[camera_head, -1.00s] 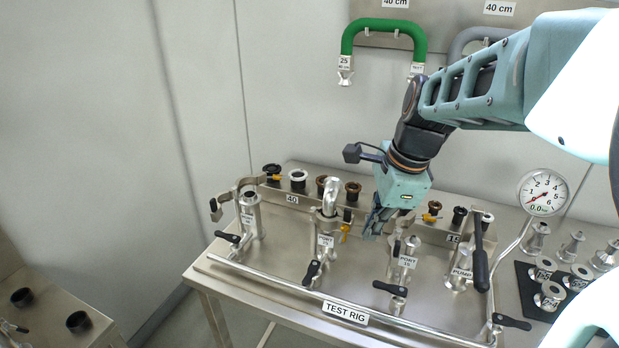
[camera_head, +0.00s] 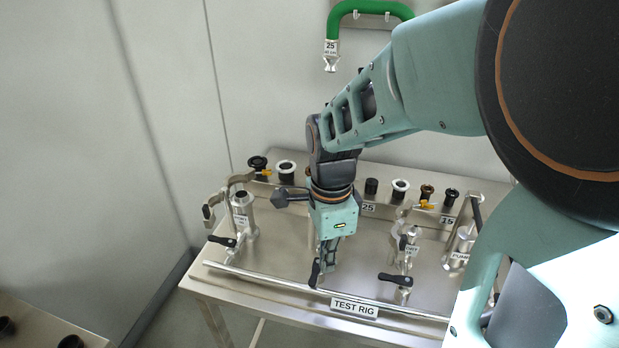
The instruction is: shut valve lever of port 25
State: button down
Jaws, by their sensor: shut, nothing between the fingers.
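The middle port of the test rig, which I take as port 25, is mostly hidden behind my arm and gripper. Its black valve lever (camera_head: 315,274) shows at the lower left of my fingers, pointing toward the rig's front edge. The black levers of the left port (camera_head: 222,240) and the right port (camera_head: 396,279) lie sideways, pointing left. My gripper (camera_head: 327,266) points down, its fingers shut and empty, right beside the middle lever. I cannot tell whether they touch it.
The steel table's front pipe and TEST RIG sign (camera_head: 354,307) lie just in front. The left port post (camera_head: 243,215), right port post (camera_head: 409,248) and pump post (camera_head: 460,248) stand to either side. Caps line the back ledge. A green hose (camera_head: 372,10) hangs on the wall.

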aim_at(313, 283)
jog(key=shift+f+b, duration=2.7)
jog(key=shift+f, duration=0.8)
jog(key=shift+w+a, duration=0.1)
jog(key=shift+a, duration=1.2)
jog(key=shift+w+a, duration=0.5)
jog(key=shift+a, duration=0.4)
jog(key=shift+w+a+r, duration=0.1)
jog(key=shift+w+a, duration=0.6)
jog(key=shift+w, duration=0.15)
jog(key=shift+w+a+p, duration=0.3)
jog(key=shift+w+p, duration=0.1)
jog(key=shift+w, duration=0.5)
jog(key=shift+s+d, duration=0.1)
jog(key=shift+s, duration=0.5)
notch_tip(313, 283, up, 7)
jog(key=p, duration=0.5)
